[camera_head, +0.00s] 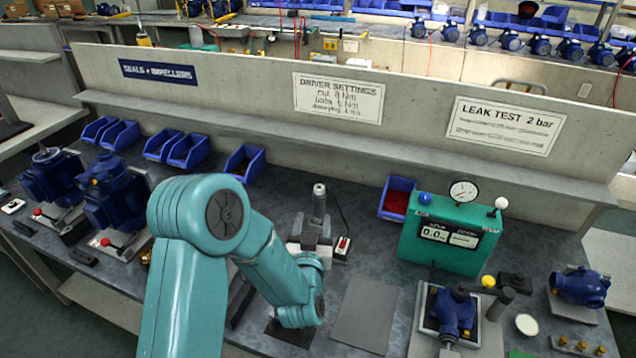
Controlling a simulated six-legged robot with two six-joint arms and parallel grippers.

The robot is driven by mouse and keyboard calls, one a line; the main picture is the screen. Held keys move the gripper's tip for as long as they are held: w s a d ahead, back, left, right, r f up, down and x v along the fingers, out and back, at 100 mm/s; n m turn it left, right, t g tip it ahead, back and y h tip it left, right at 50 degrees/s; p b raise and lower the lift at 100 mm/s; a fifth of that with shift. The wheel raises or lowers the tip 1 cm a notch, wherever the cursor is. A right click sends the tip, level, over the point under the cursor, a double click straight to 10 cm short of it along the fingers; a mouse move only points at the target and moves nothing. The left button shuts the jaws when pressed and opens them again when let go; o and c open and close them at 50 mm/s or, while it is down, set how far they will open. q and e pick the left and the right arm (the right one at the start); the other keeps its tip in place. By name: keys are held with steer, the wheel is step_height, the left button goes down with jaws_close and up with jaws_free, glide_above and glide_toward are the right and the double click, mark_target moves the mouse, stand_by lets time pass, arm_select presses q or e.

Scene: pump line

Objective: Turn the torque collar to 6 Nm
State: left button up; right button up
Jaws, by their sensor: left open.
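A grey driver (319,200) stands upright in a pale holder (310,240) near the middle of the bench. The collar's markings on it are too small to read. A sign on the back wall headed "DRIVER SETTINGS" (338,97) lists Nm values, partly blurred. My left arm comes up from the lower left and bends down in front of the driver. My left gripper (288,334) is low over the bench, in front of the holder and apart from it, open and mostly hidden by the wrist. My right gripper is not in view.
A green leak tester (448,234) stands further right, behind a blue pump in a fixture (452,312). Blue pumps (115,190) stand at left; blue bins (188,150) line the back. A grey mat (364,315) is bare.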

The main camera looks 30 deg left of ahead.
mark_target(319, 187)
arm_select(q)
steer(key=p+x, duration=0.3)
steer(key=x, duration=1)
steer(key=shift+w+d+f, duration=0.1)
steer(key=shift+d, duration=0.1)
steer(key=shift+w+a, duration=0.1)
steer(key=shift+a, duration=0.05)
steer(key=c, duration=1)
